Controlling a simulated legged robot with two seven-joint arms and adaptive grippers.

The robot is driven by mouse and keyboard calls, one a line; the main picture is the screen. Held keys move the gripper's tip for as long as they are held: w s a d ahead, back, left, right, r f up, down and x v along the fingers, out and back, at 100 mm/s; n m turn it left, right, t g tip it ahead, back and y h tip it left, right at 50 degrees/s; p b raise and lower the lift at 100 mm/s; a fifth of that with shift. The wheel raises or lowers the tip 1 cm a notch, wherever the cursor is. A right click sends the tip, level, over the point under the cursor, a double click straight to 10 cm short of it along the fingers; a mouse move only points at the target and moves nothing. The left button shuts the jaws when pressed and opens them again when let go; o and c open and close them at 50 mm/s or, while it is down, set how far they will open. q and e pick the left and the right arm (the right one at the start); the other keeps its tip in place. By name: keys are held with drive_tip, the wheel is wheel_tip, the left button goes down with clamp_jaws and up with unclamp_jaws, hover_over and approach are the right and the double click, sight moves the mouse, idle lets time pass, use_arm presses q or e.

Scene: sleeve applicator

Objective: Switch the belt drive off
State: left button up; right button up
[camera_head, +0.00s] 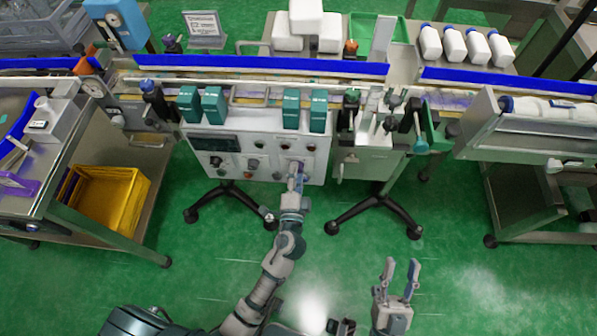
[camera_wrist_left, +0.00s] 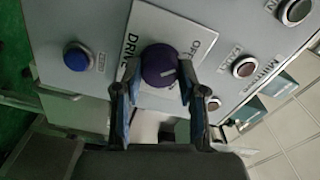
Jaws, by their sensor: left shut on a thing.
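The control panel (camera_head: 235,160) is on the front of the machine under the belt. In the left wrist view, a round purple knob (camera_wrist_left: 158,66) with a white pointer line sits on a white plate (camera_wrist_left: 150,25) lettered "DRIVE". The smaller lettering by the knob is only partly readable. My left gripper (camera_head: 296,178) is at the panel's right part. In the left wrist view, its fingers (camera_wrist_left: 158,80) are shut on the knob, one on each side. My right gripper (camera_head: 403,270) is open and empty above the green floor, away from the panel.
The belt (camera_head: 260,66) runs behind the panel. Wheeled stand legs (camera_head: 375,205) reach out below. A yellow crate (camera_head: 110,200) is on the left cart. The floor in front is clear.

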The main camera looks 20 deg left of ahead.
use_arm(q)
drive_tip(key=shift+a+f, duration=0.15)
drive_tip(key=shift+n, duration=0.3)
drive_tip(key=o, duration=1.1)
drive_tip(key=shift+f, duration=0.1)
drive_tip(key=shift+o, duration=0.2)
drive_tip(key=shift+a, duration=0.1)
drive_tip(key=shift+s, duration=0.1)
drive_tip(key=v, duration=1.1)
drive_tip(key=shift+s, duration=0.35)
